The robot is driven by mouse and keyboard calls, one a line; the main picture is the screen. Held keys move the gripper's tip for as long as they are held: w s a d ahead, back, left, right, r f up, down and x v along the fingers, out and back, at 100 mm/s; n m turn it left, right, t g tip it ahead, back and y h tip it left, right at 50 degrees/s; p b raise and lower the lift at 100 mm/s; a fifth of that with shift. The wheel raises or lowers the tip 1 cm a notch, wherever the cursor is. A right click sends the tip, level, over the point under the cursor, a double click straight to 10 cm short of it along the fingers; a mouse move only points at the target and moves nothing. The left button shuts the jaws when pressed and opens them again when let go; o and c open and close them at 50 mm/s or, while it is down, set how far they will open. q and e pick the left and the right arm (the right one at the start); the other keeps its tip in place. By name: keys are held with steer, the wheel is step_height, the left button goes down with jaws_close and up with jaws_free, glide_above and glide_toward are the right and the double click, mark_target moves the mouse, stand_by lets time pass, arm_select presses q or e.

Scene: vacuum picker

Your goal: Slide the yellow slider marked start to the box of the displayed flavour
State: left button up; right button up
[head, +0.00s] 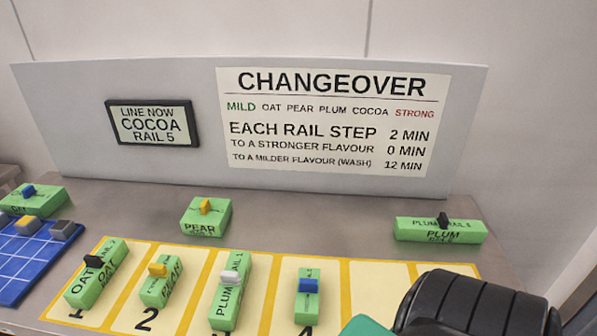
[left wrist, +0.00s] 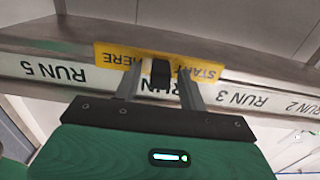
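In the left wrist view, a yellow slider (left wrist: 110,54) marked START HERE, seen upside down, sits on a pale strip lettered with RUN boxes. It covers part of the box between RUN 5 and RUN 3. A black knob (left wrist: 160,72) stands at the slider's middle. My left gripper (left wrist: 159,66) has one finger on each side of the knob, with gaps showing. In the head view, a display (head: 153,124) reads LINE NOW COCOA RAIL 5. The slider does not show there. My right gripper is not in view.
A changeover sign (head: 330,120) stands at the back. Green blocks with coloured tabs stand on the numbered yellow mat (head: 375,290), such as an OAT block (head: 96,275). PEAR (head: 206,217) and PLUM (head: 440,230) blocks stand behind. A blue tray (head: 22,262) is at left.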

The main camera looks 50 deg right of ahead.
arm_select(q)
steer(key=b+v, duration=0.2)
steer(key=v, duration=1.2)
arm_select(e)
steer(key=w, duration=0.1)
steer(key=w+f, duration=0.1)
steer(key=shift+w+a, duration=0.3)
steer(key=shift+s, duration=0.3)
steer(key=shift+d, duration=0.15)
